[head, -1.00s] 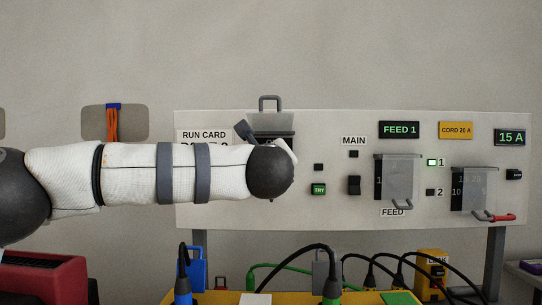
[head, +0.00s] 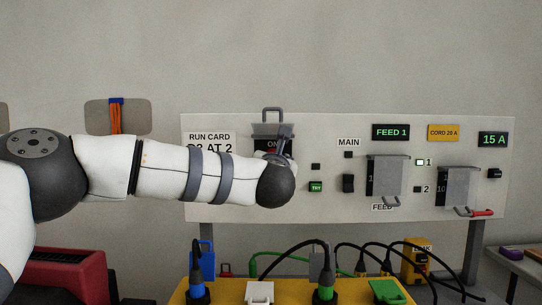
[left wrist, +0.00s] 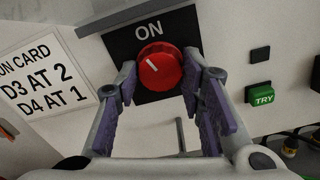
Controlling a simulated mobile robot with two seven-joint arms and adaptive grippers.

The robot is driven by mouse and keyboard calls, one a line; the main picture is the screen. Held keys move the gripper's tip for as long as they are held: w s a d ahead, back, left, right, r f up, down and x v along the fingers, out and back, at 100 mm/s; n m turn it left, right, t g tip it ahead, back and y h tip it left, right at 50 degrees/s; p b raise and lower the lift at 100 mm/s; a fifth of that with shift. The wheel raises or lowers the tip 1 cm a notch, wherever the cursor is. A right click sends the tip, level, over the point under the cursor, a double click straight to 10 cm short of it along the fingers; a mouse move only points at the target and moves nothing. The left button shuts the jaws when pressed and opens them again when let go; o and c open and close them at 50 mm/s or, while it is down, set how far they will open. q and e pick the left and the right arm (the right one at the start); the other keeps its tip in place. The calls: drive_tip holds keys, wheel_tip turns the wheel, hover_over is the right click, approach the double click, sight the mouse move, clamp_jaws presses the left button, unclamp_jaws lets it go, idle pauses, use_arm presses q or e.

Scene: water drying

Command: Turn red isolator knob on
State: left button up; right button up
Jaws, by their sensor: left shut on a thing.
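The red isolator knob (left wrist: 159,66) is a round dial with a white pointer mark slanting up and to the left. It sits on a dark plate (left wrist: 121,42) under the word ON. In the left wrist view my left gripper (left wrist: 160,74) is shut on it, with one purple-padded fingertip at each side. In the head view my left arm reaches in from the left, and its dark wrist hides most of the knob; the gripper shows only partly. My right gripper is not in view.
A run card (left wrist: 38,80) is left of the knob and a green TRY button (left wrist: 262,97) is right of it. A yellow box (head: 210,291) with cables stands in front of the panel.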

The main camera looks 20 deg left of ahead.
use_arm(q)
drive_tip(key=shift+r+m+p, duration=0.1)
drive_tip(key=shift+m+p, duration=0.4)
drive_tip(key=shift+m, duration=1.6)
drive_tip(key=o, duration=0.9)
drive_tip(key=shift+c, duration=0.2)
drive_tip(key=v, duration=1.2)
